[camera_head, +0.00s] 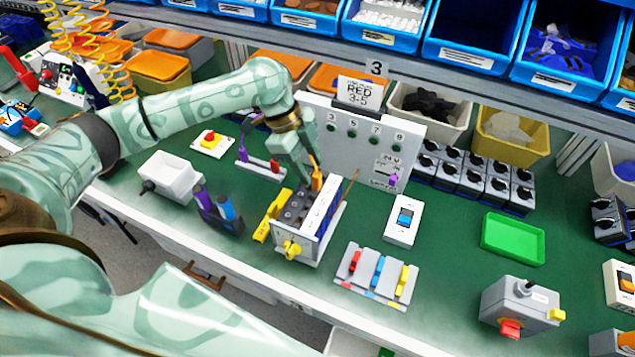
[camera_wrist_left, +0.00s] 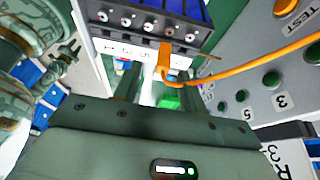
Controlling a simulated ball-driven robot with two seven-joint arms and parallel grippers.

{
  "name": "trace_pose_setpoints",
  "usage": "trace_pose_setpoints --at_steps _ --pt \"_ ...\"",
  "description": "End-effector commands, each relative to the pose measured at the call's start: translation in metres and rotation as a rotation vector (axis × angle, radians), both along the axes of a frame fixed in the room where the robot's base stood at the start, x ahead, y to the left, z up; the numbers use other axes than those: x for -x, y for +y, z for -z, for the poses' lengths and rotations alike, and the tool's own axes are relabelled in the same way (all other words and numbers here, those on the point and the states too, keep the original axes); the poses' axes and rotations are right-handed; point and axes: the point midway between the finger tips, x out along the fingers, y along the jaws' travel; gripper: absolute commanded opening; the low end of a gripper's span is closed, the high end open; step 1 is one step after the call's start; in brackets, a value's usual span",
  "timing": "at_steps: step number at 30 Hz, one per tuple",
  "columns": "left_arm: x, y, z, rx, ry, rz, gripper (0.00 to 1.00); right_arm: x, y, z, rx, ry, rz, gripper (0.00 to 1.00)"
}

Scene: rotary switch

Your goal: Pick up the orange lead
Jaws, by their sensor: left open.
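The orange lead (camera_head: 317,179) stands upright at the rear of the rotary switch block (camera_head: 297,212). In the left wrist view its orange plug (camera_wrist_left: 165,56) sits against the row of terminals, and its orange wire (camera_wrist_left: 250,62) curves off to the right. My left gripper (camera_head: 306,166) reaches down just behind the block, close to the lead. In the left wrist view the open gripper (camera_wrist_left: 158,85) has a finger on either side of the plug's line. I cannot tell whether either finger touches it. My right gripper is out of view.
A grey panel (camera_head: 347,150) with numbered green sockets stands just behind the block. A white switch (camera_head: 403,220) and a fuse strip (camera_head: 376,276) lie to the right.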

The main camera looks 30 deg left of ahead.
Motion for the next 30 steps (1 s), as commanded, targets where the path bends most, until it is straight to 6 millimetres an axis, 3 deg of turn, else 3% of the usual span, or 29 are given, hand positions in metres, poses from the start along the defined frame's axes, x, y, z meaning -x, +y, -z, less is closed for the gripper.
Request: trace_pose_setpoints --at_steps 10,17,18,22,30 --pt "-0.005 -0.015 0.046 0.001 0.003 0.001 0.42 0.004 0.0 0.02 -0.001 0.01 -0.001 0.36" --pt "-0.006 -0.018 0.049 -0.001 -0.001 0.001 0.42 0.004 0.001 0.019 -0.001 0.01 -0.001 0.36" --pt "-0.006 -0.018 0.048 -0.001 -0.001 0.001 0.39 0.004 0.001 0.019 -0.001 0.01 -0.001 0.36" --pt "-0.006 -0.017 0.048 -0.001 -0.001 0.001 0.03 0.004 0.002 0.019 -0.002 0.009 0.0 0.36" --pt "-0.006 -0.017 0.048 -0.001 -0.001 0.001 0.0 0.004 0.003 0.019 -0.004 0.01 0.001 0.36"
